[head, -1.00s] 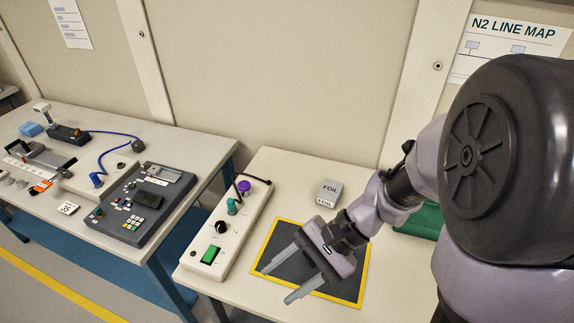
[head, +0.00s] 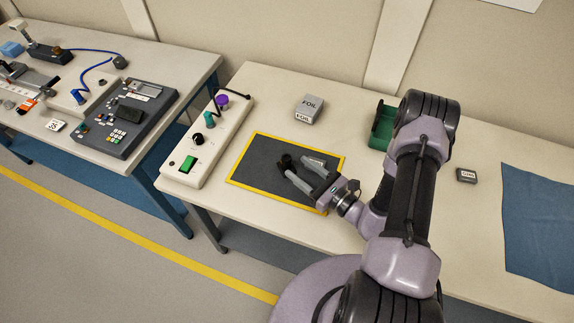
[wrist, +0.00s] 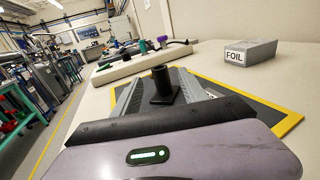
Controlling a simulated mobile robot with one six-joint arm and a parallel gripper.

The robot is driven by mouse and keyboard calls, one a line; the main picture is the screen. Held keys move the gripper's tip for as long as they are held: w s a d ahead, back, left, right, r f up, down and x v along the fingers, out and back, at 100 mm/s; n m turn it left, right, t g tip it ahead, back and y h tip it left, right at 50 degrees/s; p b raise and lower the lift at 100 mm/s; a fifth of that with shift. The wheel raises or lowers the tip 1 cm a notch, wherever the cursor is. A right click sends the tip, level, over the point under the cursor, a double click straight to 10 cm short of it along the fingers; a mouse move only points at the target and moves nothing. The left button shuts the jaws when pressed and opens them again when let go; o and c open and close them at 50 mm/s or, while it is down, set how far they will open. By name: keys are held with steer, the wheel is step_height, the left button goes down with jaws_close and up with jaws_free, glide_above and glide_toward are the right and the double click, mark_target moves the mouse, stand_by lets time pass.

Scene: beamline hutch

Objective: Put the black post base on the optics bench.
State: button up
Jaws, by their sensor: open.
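The black post base (head: 287,161), a short dark tube on a square foot, stands on the dark mat (head: 253,165) with a yellow border. It also shows upright in the wrist view (wrist: 162,84), between my two grey fingers. My gripper (head: 296,168) is open and low over the mat, its fingers reaching around the post base; whether they touch it cannot be told. Two light tables show, the near one (head: 265,90) and a left one (head: 95,145); no label tells which is the optics bench.
A control box (head: 207,145) with knobs and a green switch stands left of the mat. The FOIL box (head: 309,109) and a green tray (head: 383,128) lie behind. A small dark block (head: 466,176) and blue cloth (head: 540,215) are right. A keypad unit (head: 124,117) occupies the left table.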

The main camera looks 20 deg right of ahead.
mark_target(283, 156)
steer(key=b+x, duration=0.1)
steer(key=x, duration=0.8)
steer(key=shift+d, duration=0.1)
jaws_close()
